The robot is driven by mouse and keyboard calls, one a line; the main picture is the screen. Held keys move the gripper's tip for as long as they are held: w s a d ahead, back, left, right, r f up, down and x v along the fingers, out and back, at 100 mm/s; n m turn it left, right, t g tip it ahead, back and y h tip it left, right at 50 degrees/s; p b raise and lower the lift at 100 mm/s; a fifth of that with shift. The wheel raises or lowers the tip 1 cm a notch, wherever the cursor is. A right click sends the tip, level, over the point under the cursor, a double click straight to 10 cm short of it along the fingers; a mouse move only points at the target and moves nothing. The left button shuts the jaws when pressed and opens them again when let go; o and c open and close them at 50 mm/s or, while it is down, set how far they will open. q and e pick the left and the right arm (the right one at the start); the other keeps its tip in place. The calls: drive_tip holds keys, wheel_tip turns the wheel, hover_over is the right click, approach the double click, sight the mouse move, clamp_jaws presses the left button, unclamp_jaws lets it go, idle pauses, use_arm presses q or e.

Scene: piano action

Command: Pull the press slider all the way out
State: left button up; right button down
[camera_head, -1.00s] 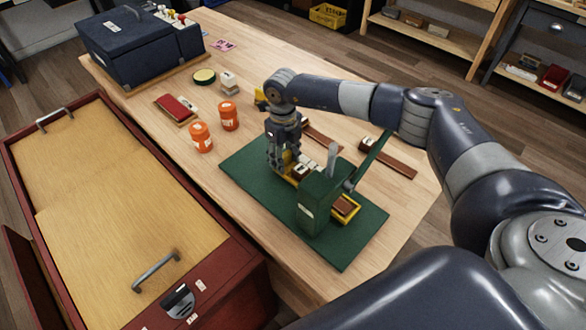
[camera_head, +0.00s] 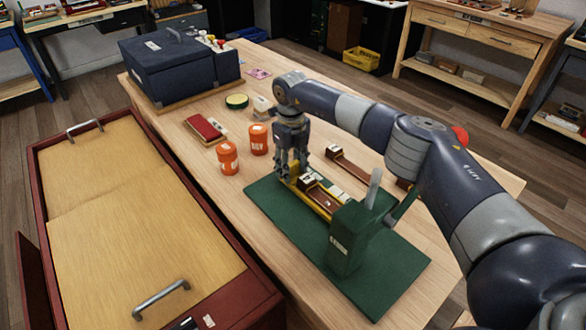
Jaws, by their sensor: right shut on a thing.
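The green press (camera_head: 345,247) stands on a dark green mat (camera_head: 401,268) on the wooden table. Its yellow slider (camera_head: 316,206) sticks out from the press's left side, carrying a brown wooden piece with white parts (camera_head: 322,192). My right gripper (camera_head: 285,177) points down at the slider's outer left end and is shut on it. The gripper's fingers partly hide that end. The slider's inner end is hidden by the press body. My left gripper is not in view.
Two orange jars (camera_head: 228,158) and a red-topped block (camera_head: 205,129) stand left of the gripper. A dark blue box (camera_head: 172,66) is at the back left. A wooden-topped red case (camera_head: 130,225) fills the left front.

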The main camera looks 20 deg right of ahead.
drive_tip(key=c, duration=1.2)
unclamp_jaws()
drive_tip(key=shift+w+r, duration=0.15)
drive_tip(key=shift+w, duration=0.05)
drive_tip(key=shift+o, duration=1.2)
drive_tip(key=shift+a, duration=0.1)
wheel_tip(320, 180, up, 12)
